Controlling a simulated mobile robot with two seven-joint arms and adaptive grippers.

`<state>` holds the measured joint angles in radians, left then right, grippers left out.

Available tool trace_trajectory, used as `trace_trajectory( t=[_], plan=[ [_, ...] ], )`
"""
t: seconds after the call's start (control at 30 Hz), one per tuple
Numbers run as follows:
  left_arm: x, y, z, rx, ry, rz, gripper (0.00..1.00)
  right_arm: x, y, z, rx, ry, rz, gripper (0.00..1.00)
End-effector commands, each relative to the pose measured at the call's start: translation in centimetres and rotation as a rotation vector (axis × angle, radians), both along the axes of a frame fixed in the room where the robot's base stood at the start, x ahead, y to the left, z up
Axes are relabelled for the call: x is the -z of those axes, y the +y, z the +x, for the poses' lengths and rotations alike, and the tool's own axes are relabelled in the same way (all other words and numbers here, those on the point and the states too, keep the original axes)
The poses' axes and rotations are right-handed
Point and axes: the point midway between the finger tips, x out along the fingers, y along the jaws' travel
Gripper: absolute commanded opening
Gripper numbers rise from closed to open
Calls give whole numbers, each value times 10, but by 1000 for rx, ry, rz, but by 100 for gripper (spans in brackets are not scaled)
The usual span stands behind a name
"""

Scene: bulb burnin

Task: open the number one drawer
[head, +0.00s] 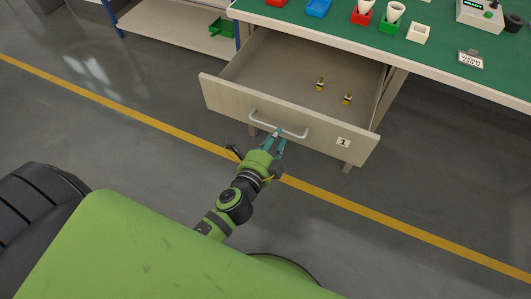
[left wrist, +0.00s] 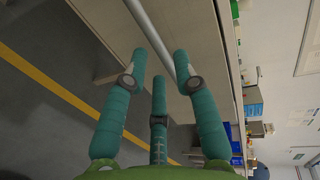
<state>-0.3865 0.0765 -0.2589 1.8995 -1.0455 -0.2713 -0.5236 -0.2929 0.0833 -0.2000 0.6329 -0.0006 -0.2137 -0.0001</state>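The number one drawer (head: 225,98) is pulled out from under the green-topped workbench, with its inside showing. A label with a 1 (head: 343,142) is on the right of its front. A pale bar handle (head: 293,133) is on the front. My left gripper (head: 279,136) is at the handle, right of its middle. In the left wrist view its teal fingers (left wrist: 158,66) are spread apart, and the handle bar (left wrist: 151,28) runs between them with gaps visible. Whether a finger touches the bar is unclear. My right gripper is not in view.
Two small brass-coloured pieces (head: 320,84) (head: 347,99) lie in the drawer. The bench top (head: 437,55) holds red, blue, green and white holders and a small meter (head: 480,14). A shelf unit (head: 172,22) with a green bin (head: 222,27) stands left. The floor before the drawer is clear.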

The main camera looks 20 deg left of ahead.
Motion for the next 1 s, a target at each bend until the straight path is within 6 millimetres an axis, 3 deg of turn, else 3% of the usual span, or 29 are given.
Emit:
trace_trajectory(
  t=[0.2, 0.4, 1.0],
  plan=[
    [-8, 2, -46, -3, 4, -2, 29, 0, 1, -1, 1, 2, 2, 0],
    [-14, 2, -70, -3, 2, -2, 29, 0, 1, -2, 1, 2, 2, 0],
    [-16, 2, -77, 0, 0, -1, 29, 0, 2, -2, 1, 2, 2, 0]
  ],
)
